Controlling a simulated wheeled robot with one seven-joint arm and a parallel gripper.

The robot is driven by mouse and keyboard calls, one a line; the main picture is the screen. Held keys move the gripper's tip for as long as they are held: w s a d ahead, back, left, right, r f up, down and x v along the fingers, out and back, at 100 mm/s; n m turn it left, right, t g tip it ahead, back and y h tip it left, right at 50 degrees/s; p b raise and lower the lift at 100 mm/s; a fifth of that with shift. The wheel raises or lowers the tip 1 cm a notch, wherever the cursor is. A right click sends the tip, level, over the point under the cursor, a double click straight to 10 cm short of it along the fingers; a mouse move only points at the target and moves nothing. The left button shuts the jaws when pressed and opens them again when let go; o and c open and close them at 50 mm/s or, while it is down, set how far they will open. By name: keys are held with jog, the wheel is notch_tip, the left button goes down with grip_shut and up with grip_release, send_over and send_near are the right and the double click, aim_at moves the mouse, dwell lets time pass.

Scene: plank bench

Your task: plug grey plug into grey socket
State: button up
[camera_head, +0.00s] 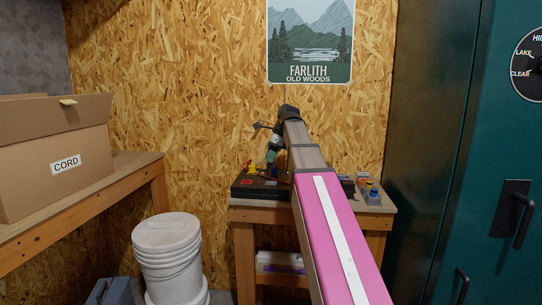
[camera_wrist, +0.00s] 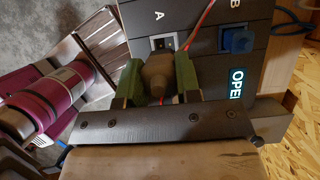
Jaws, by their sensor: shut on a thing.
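My gripper (camera_wrist: 156,88) has two green fingers shut on a grey plug (camera_wrist: 157,72), which sits between them in the wrist view. Just beyond the plug is a pale-framed socket (camera_wrist: 165,43) under the letter A on the dark panel; its dark opening shows past the plug's end. The plug overlaps the socket's lower edge in the picture, and I cannot tell how wide any gap is. In the head view my gripper (camera_head: 273,153) is small, above the black box (camera_head: 262,188) on the bench; the plug and socket cannot be made out there.
A blue plug or socket (camera_wrist: 237,39) is under the letter B, right of A. A red cord (camera_wrist: 200,22) crosses the panel near A. An OPEN label (camera_wrist: 237,80) is lower right.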

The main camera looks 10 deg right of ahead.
jog(key=shift+f, duration=2.7)
jog(key=shift+f, duration=1.65)
jog(key=o, duration=1)
jog(key=v, duration=1)
jog(key=shift+d+r, duration=0.2)
jog(key=shift+r, duration=0.15)
